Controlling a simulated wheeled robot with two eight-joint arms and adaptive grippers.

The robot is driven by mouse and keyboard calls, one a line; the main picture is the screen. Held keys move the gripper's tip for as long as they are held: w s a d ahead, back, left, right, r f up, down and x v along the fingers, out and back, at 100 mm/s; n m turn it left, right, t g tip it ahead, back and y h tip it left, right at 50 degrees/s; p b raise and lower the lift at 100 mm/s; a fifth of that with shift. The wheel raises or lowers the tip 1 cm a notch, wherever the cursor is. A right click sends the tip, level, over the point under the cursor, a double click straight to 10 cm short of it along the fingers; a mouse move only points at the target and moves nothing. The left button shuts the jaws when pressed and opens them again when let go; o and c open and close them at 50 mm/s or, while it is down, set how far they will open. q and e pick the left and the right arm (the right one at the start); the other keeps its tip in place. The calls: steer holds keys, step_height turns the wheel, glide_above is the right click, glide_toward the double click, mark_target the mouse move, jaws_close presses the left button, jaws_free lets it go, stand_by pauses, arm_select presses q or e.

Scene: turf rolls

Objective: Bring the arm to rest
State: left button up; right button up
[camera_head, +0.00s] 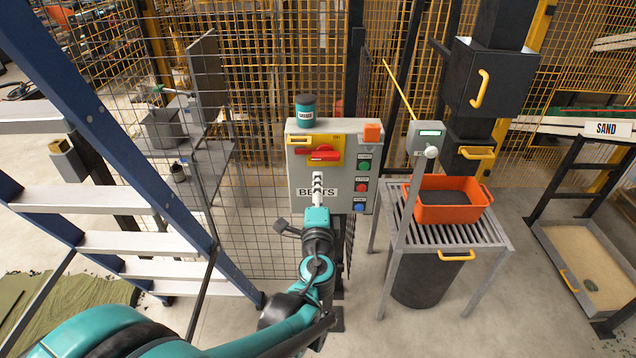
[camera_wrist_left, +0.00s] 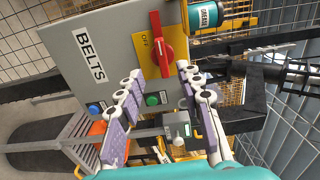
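My left arm reaches up from the bottom of the head view. Its gripper (camera_head: 318,185) is in front of the lower left face of the grey BELTS control box (camera_head: 300,210) and covers part of the label. In the left wrist view the two fingers (camera_wrist_left: 159,72) stand apart with nothing between them. Beyond them are the box's red switch handle (camera_wrist_left: 162,45) and green button (camera_wrist_left: 152,99). The blue button (camera_wrist_left: 95,108) is left of the fingers. I cannot tell whether a fingertip touches the box. My right gripper is not in view.
A teal-labelled can (camera_head: 306,112) stands on the box. To the right, an orange tub (camera_head: 440,213) sits on a slatted metal stand (camera_head: 492,232). A blue stepladder (camera_head: 140,243) stands left of my arm. Mesh fencing (camera_head: 255,170) runs behind. Floor (camera_head: 530,320) is bare at lower right.

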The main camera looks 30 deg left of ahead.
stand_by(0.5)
arm_select(q)
steer(key=s+d+f+n+g+h, duration=0.4)
steer(key=s+d+f+n, duration=0.1)
steer(key=s+d, duration=0.3)
steer(key=s+d+f+n+g+h, duration=0.4)
steer(key=s+d+f+n+h, duration=0.1)
steer(key=s+d, duration=0.3)
steer(key=shift+s+f+n+h, duration=0.15)
steer(key=shift+f+n+h, duration=0.15)
steer(key=shift+f+n, duration=0.4)
